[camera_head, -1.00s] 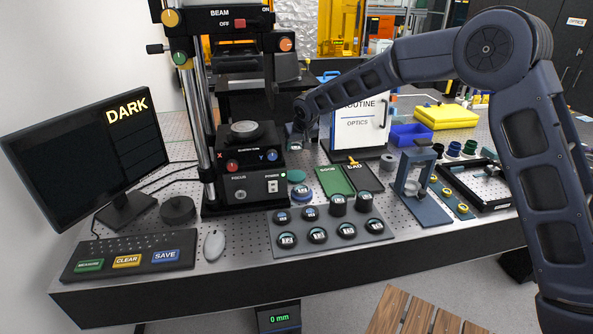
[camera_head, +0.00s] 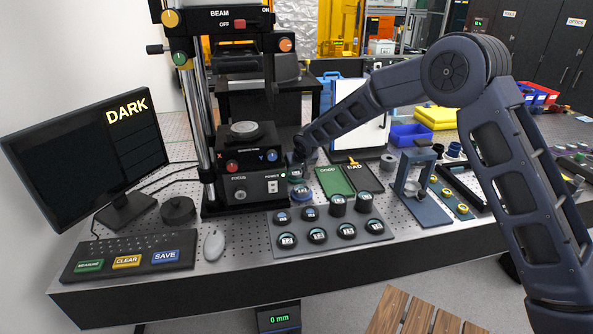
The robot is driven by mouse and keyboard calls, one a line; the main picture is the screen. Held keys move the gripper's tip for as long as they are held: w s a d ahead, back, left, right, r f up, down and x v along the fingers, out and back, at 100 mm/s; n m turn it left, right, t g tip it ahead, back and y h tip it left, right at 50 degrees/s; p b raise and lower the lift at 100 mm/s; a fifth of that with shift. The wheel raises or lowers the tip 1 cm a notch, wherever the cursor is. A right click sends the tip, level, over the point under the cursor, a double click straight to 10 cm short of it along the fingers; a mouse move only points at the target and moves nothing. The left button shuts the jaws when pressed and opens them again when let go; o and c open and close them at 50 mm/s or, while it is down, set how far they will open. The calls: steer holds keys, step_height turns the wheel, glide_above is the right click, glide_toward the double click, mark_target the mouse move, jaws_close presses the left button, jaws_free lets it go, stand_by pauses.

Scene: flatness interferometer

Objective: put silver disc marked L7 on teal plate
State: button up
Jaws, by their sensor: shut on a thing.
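My gripper (camera_head: 297,166) is at the right side of the interferometer's base, low over the spot of the teal plate (camera_head: 295,176). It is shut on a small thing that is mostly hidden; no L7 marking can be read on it. The teal plate is a small round pad on the table, now partly covered by the gripper. I cannot tell whether the held thing touches the plate. A round blue-rimmed piece (camera_head: 302,194) sits just in front of the plate.
A grey tray (camera_head: 312,250) with several labelled round pieces lies in front. The green GOOD tray (camera_head: 335,181) and dark BAD tray (camera_head: 366,178) are just right of the gripper. The interferometer (camera_head: 247,188) stands close on the left. A blue stand (camera_head: 425,208) is farther right.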

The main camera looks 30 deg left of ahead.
steer(key=shift+f, duration=0.1)
steer(key=o, duration=1)
steer(key=shift+s+d+r, duration=0.1)
steer(key=shift+d+r, duration=0.1)
steer(key=shift+r, duration=0.45)
steer(key=v, duration=1.1)
